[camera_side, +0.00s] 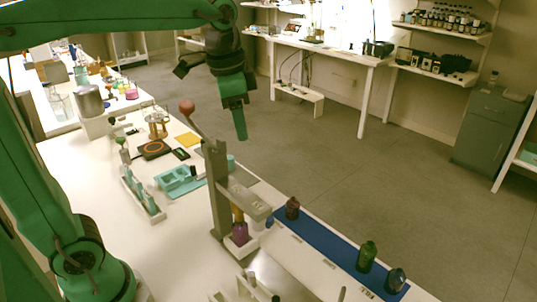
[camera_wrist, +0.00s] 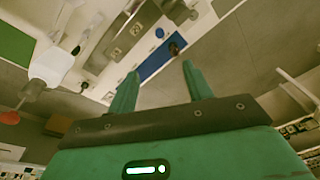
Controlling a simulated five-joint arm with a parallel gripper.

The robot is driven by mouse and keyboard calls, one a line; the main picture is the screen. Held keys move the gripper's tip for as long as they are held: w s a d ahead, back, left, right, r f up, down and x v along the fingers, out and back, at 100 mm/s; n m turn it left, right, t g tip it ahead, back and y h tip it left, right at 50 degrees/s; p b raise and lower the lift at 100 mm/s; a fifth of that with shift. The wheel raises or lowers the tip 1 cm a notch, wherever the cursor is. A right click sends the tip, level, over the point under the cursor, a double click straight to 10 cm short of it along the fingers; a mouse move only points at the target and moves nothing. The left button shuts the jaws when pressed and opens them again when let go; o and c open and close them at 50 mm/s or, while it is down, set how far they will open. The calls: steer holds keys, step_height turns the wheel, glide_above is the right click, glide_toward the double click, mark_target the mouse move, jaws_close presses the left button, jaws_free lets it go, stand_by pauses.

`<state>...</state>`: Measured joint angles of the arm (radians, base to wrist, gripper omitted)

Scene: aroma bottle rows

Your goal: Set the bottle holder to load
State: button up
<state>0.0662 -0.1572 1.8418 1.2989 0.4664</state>
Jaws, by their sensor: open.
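My gripper (camera_side: 240,132) hangs in the air above and behind the grey press stand (camera_side: 217,190), pointing down. In the wrist view its two green fingers (camera_wrist: 161,70) are apart with nothing between them. The stand has a lever with a red knob (camera_side: 187,107), raised up to the left. A purple bottle (camera_side: 240,234) is upright in the stand's lower part, under its arm. I cannot tell which part is the bottle holder or how it is set. A blue strip (camera_side: 322,238) bears a dark red bottle (camera_side: 292,208), a green bottle (camera_side: 366,256) and a dark blue bottle (camera_side: 395,281).
A teal tray (camera_side: 180,182) and a white rack (camera_side: 142,196) with teal pieces stand left of the press.

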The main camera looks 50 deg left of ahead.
steer(key=w+d+f+m+g, duration=0.1)
steer(key=w+m, duration=0.1)
steer(key=w, duration=0.2)
glide_above(254, 233)
steer(key=w, duration=0.4)
step_height(254, 233, down, 16)
steer(key=shift+d+r+m+g, duration=0.15)
steer(key=shift+d+m+g, duration=0.25)
steer(key=shift+w, duration=0.1)
steer(key=shift+f, duration=5.95)
jaws_close()
